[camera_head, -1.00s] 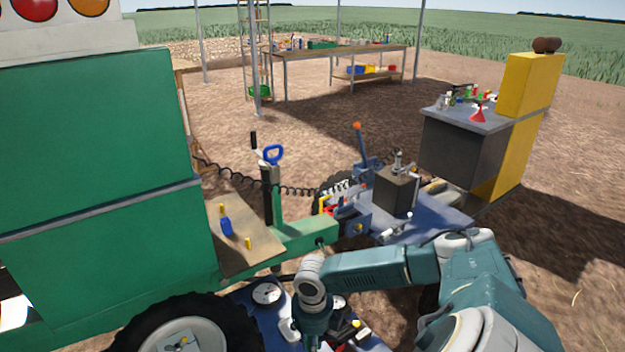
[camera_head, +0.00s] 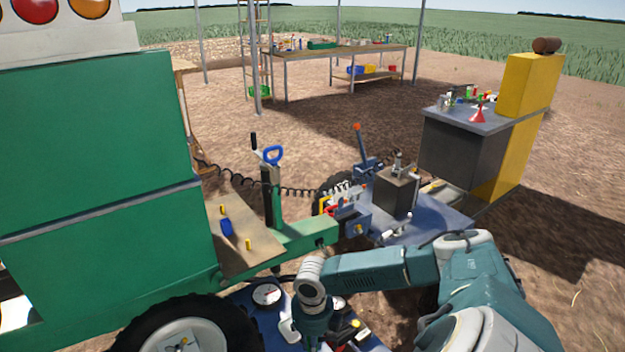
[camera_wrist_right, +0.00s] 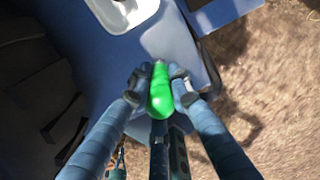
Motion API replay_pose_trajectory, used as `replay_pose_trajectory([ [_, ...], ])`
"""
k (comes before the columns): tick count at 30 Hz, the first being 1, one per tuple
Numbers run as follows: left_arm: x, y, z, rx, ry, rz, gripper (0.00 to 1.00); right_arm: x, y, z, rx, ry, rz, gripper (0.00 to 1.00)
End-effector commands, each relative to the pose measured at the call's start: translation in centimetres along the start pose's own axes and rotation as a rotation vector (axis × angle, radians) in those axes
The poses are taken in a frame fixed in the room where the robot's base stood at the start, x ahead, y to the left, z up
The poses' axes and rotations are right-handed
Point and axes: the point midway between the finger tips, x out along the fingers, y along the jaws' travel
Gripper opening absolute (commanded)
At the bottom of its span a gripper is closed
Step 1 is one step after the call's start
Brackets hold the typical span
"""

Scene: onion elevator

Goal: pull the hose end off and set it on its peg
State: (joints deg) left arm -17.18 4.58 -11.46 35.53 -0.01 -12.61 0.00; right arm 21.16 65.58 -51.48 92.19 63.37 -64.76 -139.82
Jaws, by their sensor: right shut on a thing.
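My right gripper (camera_wrist_right: 159,85) is shut on a bright green rounded piece (camera_wrist_right: 160,98), which looks like the hose end, in the right wrist view. A finger presses on each side of it, above a blue surface. Whether the piece is still joined to anything at its far tip I cannot tell. In the head view my right arm reaches down at the bottom centre, and its fingers and the green piece are hidden or out of frame. The hose end's own peg cannot be made out with certainty. My left gripper is not in view.
A blue deck (camera_head: 428,216) carries a dark box (camera_head: 396,192) and lever. A green beam (camera_head: 306,236) and large wheel (camera_head: 188,338) stand to the left. A round gauge (camera_head: 266,294) lies beside my right arm. Open dirt (camera_head: 570,250) is at the right.

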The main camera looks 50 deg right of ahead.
Motion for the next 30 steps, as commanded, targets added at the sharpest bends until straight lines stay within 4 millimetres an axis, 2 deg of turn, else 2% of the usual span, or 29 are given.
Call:
replay_pose_trajectory([
  [12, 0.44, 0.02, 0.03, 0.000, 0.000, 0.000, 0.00, 1.03, 0.01, 0.00, 0.000, 0.000, 0.000, 0.00],
  [21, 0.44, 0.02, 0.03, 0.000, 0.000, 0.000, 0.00, 1.10, 0.01, 0.00, 0.000, 0.000, 0.000, 0.00],
  [22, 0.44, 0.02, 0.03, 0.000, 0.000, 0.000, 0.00, 1.10, 0.01, 0.00, 0.000, 0.000, 0.000, 0.23],
  [24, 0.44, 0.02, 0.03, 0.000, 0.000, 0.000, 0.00, 1.09, 0.01, 0.00, 0.000, 0.000, 0.000, 0.37],
  [25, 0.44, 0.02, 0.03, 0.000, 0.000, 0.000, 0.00, 1.09, 0.01, 0.00, 0.000, 0.000, 0.000, 0.41],
  [30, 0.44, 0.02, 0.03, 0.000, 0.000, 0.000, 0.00, 1.09, 0.01, 0.00, 0.000, 0.000, 0.000, 0.41],
])
